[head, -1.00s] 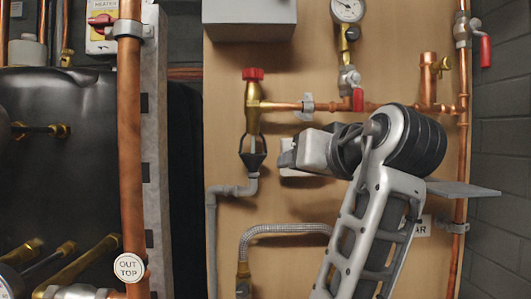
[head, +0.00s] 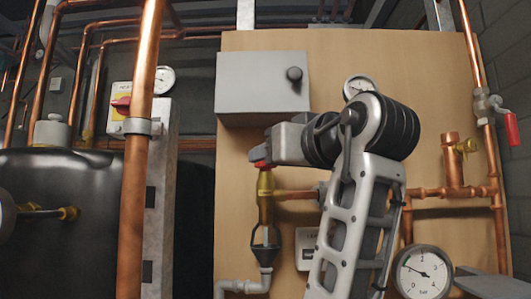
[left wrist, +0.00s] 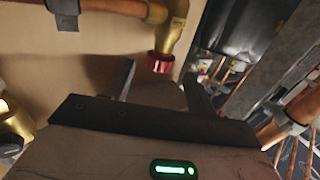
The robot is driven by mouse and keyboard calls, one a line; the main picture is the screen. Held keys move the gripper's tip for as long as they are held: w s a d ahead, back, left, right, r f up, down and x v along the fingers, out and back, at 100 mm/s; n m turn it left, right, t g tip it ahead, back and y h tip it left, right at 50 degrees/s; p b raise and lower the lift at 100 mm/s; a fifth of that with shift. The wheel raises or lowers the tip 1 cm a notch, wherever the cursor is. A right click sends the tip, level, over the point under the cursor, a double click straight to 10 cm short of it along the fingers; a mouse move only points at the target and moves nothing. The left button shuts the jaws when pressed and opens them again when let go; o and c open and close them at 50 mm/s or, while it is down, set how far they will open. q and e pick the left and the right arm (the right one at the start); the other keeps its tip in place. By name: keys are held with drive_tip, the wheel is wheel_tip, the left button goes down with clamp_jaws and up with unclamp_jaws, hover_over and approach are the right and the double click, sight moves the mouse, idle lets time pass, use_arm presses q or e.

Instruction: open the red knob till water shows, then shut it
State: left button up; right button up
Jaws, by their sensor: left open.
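The red knob (head: 259,163) sits on top of a brass valve (head: 265,197) on the wooden board, partly hidden by my left gripper (head: 266,152). In the left wrist view the red knob (left wrist: 160,62) shows between and just beyond the two fingertips. The left gripper (left wrist: 160,76) is open, and I see no clear contact. Below the valve is a black open-sided funnel (head: 265,247). A pale bluish streak shows in its gap; I cannot tell for sure whether it is water. My right gripper is not in view.
A grey box (head: 262,82) hangs above the knob. A copper pipe (head: 295,195) runs right from the valve behind my arm. A thick copper pipe (head: 140,190) stands at left beside a black tank (head: 60,220). A gauge (head: 422,275) is at lower right.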

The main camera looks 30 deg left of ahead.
use_arm(q)
drive_tip(key=p+x, duration=0.1)
drive_tip(key=x, duration=0.4)
drive_tip(key=shift+w+a, duration=0.1)
drive_tip(key=c, duration=1)
